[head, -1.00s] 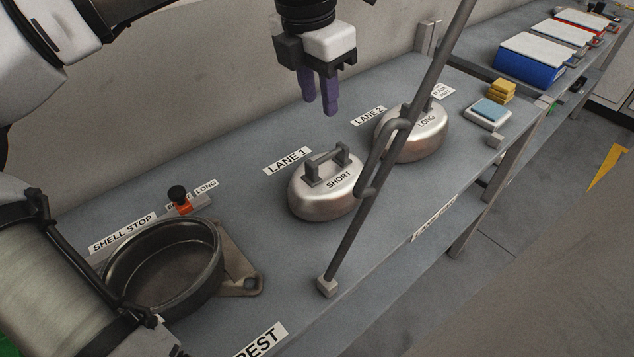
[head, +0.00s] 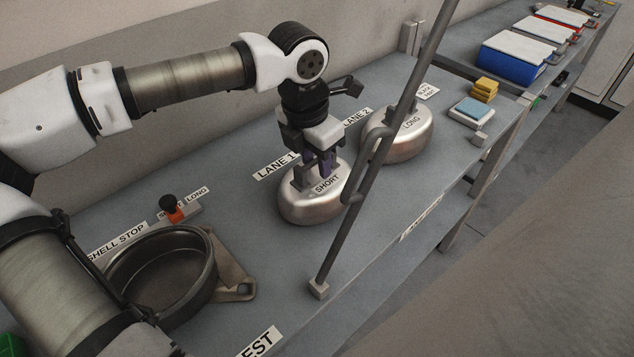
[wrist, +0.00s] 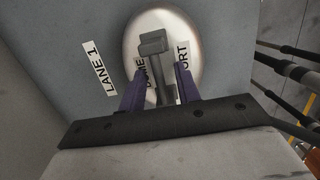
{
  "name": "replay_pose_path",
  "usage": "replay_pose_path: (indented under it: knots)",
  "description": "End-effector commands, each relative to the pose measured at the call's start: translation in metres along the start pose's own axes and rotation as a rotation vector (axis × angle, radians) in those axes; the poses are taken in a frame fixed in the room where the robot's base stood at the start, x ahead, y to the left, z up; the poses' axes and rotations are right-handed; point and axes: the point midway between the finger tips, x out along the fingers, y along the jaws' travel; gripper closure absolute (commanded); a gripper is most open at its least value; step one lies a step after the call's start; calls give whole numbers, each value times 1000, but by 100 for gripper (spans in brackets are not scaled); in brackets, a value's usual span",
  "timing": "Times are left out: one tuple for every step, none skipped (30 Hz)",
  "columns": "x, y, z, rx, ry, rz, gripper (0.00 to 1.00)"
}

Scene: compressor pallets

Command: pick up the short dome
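The short dome (head: 312,206) is a metal oval shell marked SHORT, standing at LANE 1 on the grey bench. In the wrist view the dome (wrist: 191,50) lies straight ahead, with its grey bar handle (wrist: 158,62) between my two purple fingers. My gripper (head: 318,164) is down at the dome's top. In the wrist view my gripper (wrist: 160,88) has its fingers apart, one on each side of the handle, with gaps visible. Whether the fingertips touch the dome is hidden. The long dome (head: 395,138) stands at LANE 2, behind and to the right.
A slanted grey pole (head: 400,108) with a looped handle stands in front of the domes, close to both. A dark round pan (head: 160,272) sits at the front left, near a black-and-orange knob (head: 172,209). Yellow blocks (head: 485,90) lie at the right.

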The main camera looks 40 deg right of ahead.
Motion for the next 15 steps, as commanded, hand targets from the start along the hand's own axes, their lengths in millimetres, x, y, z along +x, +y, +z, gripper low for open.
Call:
replay_pose_path:
  knots:
    - [3,0,0,1,0,-2,67]
    - [5,0,0,1,0,-1,67]
    - [6,0,0,1,-1,-1,67]
    - [6,0,0,1,-1,0,67]
    - [7,0,0,1,-1,0,67]
    - [7,0,0,0,-1,0,67]
    - [7,0,0,0,-1,0,67]
    - [6,0,0,0,-1,0,67]
    - [6,0,0,0,-1,0,69]
    - [6,0,0,0,-1,0,73]
    - [6,0,0,0,-1,0,76]
    - [6,0,0,0,-1,0,82]
    - [6,0,0,0,-1,0,86]
    - [6,0,0,0,-1,0,90]
    - [6,0,0,0,-1,0,95]
